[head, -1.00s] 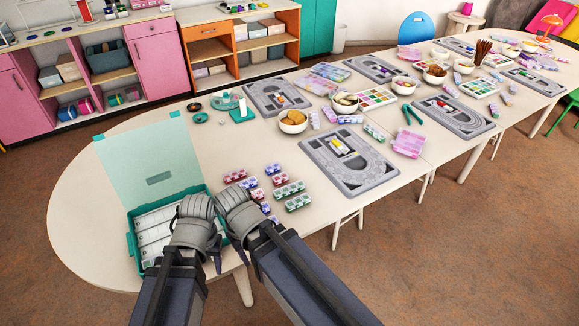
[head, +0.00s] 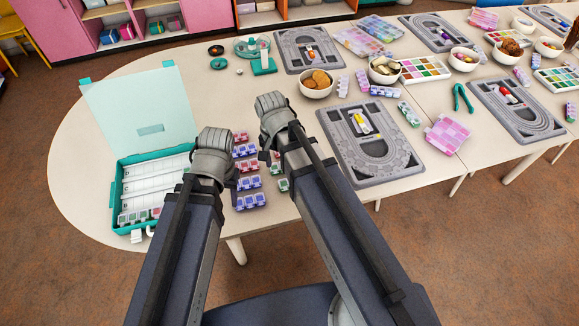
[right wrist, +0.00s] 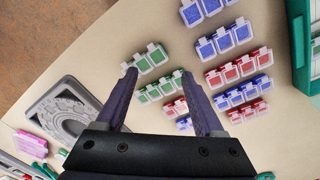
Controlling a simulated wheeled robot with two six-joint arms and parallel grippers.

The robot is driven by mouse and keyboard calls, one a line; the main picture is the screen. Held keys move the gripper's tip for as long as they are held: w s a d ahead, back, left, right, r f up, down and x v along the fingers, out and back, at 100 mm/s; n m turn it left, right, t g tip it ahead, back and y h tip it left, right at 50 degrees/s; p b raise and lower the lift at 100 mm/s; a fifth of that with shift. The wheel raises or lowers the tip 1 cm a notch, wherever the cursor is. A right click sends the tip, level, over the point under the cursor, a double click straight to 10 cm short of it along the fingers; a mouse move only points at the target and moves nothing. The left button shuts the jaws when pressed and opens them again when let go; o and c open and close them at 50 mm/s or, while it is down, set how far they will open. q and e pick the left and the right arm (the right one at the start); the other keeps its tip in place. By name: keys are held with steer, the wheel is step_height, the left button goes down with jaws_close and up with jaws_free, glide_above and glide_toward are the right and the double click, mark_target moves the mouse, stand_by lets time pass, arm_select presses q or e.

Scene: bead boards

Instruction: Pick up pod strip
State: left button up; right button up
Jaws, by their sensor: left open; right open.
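Several pod strips lie in short rows on the table: blue (head: 250,201), red (head: 248,165) and green (head: 283,185) ones. In the right wrist view, two green strips, a farther one (right wrist: 152,60) and a nearer one (right wrist: 160,88), lie between and below the fingers of my right gripper (right wrist: 157,76), which is open and empty. In the head view, my right gripper (head: 270,150) is above the right side of the rows. My left gripper (head: 229,182) is open between the rows and the teal case (head: 117,190); its fingers are mostly hidden by its wrist.
The teal case is open, lid (head: 140,110) raised, with strips (head: 138,215) in its near compartment. A grey bead board (head: 365,160) lies right of the strips. A bowl (head: 317,82) and teal stand (head: 262,62) are behind.

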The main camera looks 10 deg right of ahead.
steer(key=w+d+m, duration=0.2)
steer(key=m, duration=0.1)
steer(key=w+d+f+m, duration=0.1)
steer(key=w+d+m, duration=0.1)
steer(key=m, duration=0.1)
steer(key=w+d+m+b, duration=0.1)
steer(key=w+d+m, duration=0.1)
steer(key=m, duration=0.1)
steer(key=shift+w+f+y, duration=0.1)
steer(key=shift+f+y, duration=0.2)
steer(key=shift+f, duration=0.05)
steer(key=shift+w+d+m, duration=0.3)
steer(key=shift+d+m, duration=0.15)
steer(key=shift+m, duration=0.45)
arm_select(q)
step_height(320, 180, down, 10)
steer(key=b, duration=0.8)
steer(key=shift+r, duration=0.1)
arm_select(e)
steer(key=f, duration=0.8)
steer(key=shift+s+a, duration=0.2)
steer(key=shift+a, duration=0.2)
arm_select(q)
steer(key=shift+r, duration=0.1)
arm_select(e)
jaws_close()
